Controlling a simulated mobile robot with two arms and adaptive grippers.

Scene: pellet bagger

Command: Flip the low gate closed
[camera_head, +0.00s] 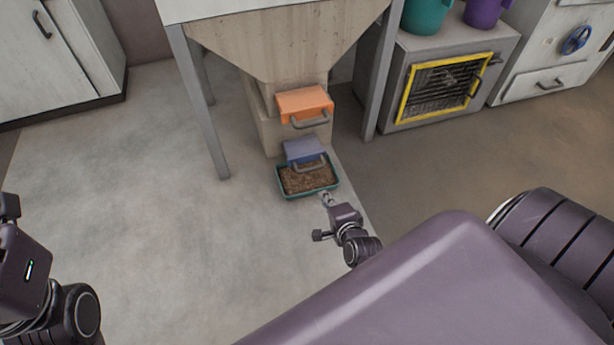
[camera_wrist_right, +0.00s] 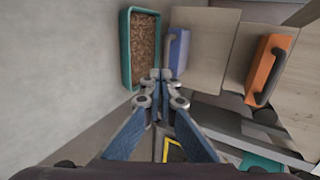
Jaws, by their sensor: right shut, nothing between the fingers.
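The low gate is a blue-grey flap (camera_head: 304,149) with a grey bar handle, low on the hopper's chute, just over a tray. In the right wrist view the blue gate (camera_wrist_right: 179,50) stands beside the tray, its handle facing the tray. My right gripper (camera_head: 326,196) is shut and empty, in front of the tray's near right corner. In the right wrist view its fingertips (camera_wrist_right: 161,74) are together close to the gate's near end; I cannot tell whether they touch it.
A green tray (camera_head: 281,189) of brown pellets sits on the floor below the gate. An orange upper gate (camera_head: 304,103) with a handle is above. The hopper's metal legs (camera_head: 206,110) flank the chute. A yellow-framed cabinet (camera_head: 404,100) stands right. The floor at left is clear.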

